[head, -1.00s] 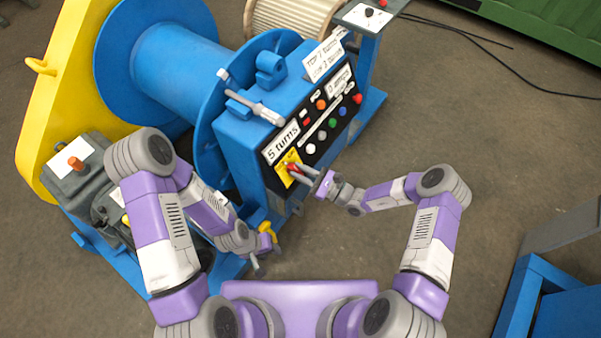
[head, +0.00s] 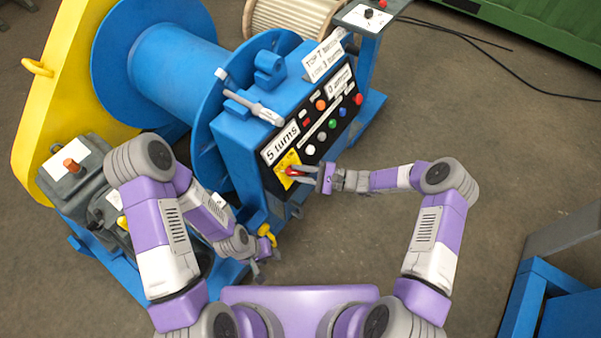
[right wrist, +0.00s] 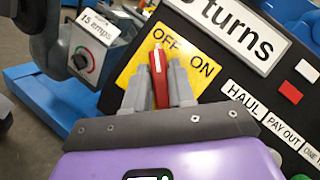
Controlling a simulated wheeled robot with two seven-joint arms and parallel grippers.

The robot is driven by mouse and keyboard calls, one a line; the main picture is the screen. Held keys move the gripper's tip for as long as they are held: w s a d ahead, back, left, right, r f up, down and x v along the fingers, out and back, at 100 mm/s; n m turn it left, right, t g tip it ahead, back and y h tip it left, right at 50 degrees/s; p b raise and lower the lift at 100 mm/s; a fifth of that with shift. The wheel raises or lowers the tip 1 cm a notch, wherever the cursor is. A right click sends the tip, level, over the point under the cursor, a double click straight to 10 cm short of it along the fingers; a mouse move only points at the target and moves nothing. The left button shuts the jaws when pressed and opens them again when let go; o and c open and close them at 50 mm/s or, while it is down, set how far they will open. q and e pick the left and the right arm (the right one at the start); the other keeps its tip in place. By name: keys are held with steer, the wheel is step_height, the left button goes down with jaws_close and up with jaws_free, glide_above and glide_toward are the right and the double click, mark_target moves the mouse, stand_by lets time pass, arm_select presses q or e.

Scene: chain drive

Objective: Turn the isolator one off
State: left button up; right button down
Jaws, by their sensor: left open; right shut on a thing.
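The isolator is a yellow plate (head: 285,162) with a red handle (head: 290,172) at the lower left of the black control panel. In the right wrist view the yellow plate (right wrist: 133,72) reads OFF and ON, and the red handle (right wrist: 159,78) has its tip close to the OFF lettering, away from ON. My right gripper (head: 293,171) is shut on the red handle, a grey finger on each side of it in the right wrist view (right wrist: 158,88). The handle's base is hidden by the fingers. My left gripper (head: 265,266) is open and empty, low beside the blue frame.
The panel also carries coloured buttons (head: 333,123) and a "5 turns" label (head: 281,143). A blue drum (head: 160,70) and a yellow guard (head: 52,105) stand at the left. A yellow hook-like part (head: 266,232) is near my left gripper. Open floor (head: 520,160) lies to the right.

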stand_by(0.3)
steer(key=c, duration=1)
jaws_free()
steer(key=shift+c, duration=0.2)
steer(key=p+v, duration=0.1)
steer(key=v, duration=0.6)
steer(key=shift+d, duration=0.3)
